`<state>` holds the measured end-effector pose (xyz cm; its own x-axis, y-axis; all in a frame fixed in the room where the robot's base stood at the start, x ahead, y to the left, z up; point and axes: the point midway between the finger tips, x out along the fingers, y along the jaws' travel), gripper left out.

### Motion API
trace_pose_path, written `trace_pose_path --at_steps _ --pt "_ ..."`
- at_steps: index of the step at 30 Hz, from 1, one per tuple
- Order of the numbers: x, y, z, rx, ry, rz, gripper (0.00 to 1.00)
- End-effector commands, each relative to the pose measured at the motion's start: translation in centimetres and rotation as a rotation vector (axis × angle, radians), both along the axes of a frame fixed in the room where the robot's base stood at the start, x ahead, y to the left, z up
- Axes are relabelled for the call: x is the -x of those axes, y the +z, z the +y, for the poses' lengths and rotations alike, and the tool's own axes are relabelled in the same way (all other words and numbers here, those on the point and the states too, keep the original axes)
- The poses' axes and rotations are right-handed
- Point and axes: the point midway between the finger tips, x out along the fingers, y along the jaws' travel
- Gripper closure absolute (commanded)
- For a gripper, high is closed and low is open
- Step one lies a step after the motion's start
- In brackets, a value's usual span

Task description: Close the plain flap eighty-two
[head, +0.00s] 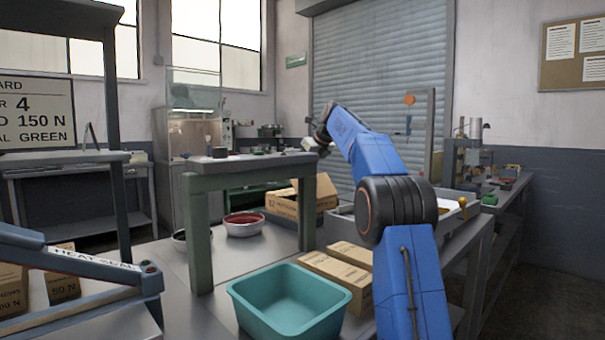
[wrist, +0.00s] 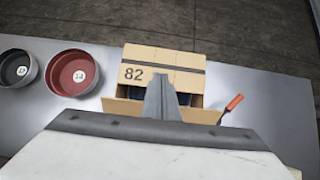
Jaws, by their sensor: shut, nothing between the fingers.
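A cardboard box marked 82 (wrist: 134,74) lies ahead of my gripper in the wrist view. Its far part is covered by a panel with a dark stripe, and a dark gap shows along the near side. A plain flap (wrist: 122,107) stands out from that near side. In the head view the box (head: 283,207) sits on the bench behind the green stand, with a raised flap (head: 326,190) on its right. My gripper (wrist: 160,80) is shut and empty. It appears over the middle of the box and hides part of the gap and flap. My gripper also shows in the head view (head: 318,141).
A red bowl (wrist: 72,74) and a dark bowl (wrist: 17,69) stand left of the box. A red-handled tool (wrist: 233,103) lies at its right. A teal bin (head: 290,300), two closed cartons (head: 338,268) and a green stand (head: 200,235) are nearer.

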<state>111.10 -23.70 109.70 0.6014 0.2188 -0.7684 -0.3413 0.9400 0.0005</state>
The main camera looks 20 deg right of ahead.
Motion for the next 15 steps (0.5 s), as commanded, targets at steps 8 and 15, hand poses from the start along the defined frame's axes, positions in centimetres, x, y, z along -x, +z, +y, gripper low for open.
trace_pose_path --at_steps 8,15 --pt "0.0 1.0 0.0 0.001 0.000 0.000 1.00" --pt "0.9 2.2 -0.4 0.001 -0.001 -0.002 1.00"
